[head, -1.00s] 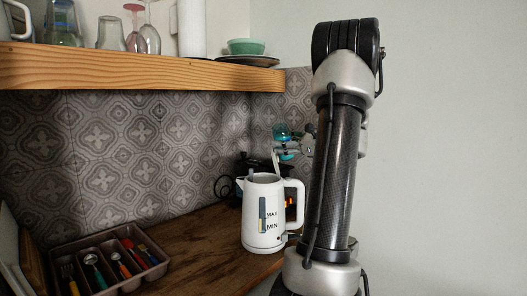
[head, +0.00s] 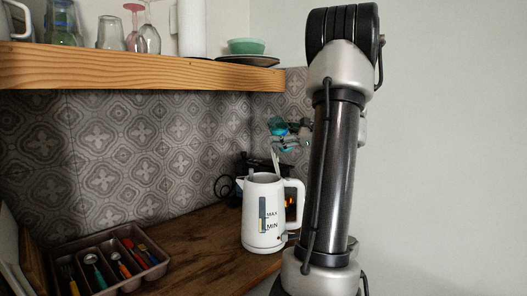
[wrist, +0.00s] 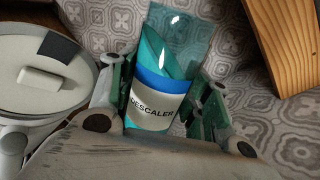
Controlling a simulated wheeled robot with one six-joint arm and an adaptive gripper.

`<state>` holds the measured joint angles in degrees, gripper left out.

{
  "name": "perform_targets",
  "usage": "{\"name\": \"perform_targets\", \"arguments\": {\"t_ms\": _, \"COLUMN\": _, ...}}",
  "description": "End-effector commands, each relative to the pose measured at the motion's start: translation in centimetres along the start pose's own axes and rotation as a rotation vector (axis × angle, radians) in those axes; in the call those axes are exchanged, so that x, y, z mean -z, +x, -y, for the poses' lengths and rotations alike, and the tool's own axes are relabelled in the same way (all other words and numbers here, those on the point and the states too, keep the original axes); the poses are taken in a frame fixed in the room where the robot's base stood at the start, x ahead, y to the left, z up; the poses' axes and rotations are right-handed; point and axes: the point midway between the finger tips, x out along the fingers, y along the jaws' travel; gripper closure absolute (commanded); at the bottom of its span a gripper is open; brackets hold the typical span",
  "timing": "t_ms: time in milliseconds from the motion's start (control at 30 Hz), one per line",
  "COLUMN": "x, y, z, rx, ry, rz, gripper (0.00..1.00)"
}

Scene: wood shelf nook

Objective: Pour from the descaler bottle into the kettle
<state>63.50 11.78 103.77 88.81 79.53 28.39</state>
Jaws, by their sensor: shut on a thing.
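The white kettle (head: 262,222) stands upright on the wooden counter in the head view. My gripper (wrist: 163,112) is shut on the descaler bottle (wrist: 152,108), a clear bottle with teal liquid, blue band and "DESCALER" label. The liquid surface slants across the bottle, so it looks tilted. In the head view the bottle (head: 277,126) and gripper (head: 290,143) are above the kettle, apart from it. No stream is visible.
A wooden shelf (head: 140,70) with glasses and bowls overhangs the counter at upper left. A cutlery tray (head: 110,268) sits at front left. A dark appliance (head: 250,164) stands behind the kettle. The tiled wall (head: 150,150) is close behind.

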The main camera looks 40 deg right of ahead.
Motion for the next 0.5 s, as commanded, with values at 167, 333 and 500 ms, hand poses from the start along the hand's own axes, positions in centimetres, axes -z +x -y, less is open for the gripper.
{"name": "perform_targets", "arguments": {"t_ms": 167, "x": -0.16, "y": 0.0, "z": 0.09, "rx": 0.001, "ry": -0.015, "rz": -0.002, "gripper": 0.87}}
{"name": "perform_targets", "arguments": {"t_ms": 333, "x": -0.22, "y": -0.01, "z": 0.13, "rx": 0.001, "ry": -0.028, "rz": -0.004, "gripper": 0.87}}
{"name": "perform_targets", "arguments": {"t_ms": 500, "x": -0.29, "y": -0.01, "z": 0.18, "rx": 0.001, "ry": -0.042, "rz": -0.006, "gripper": 0.87}}
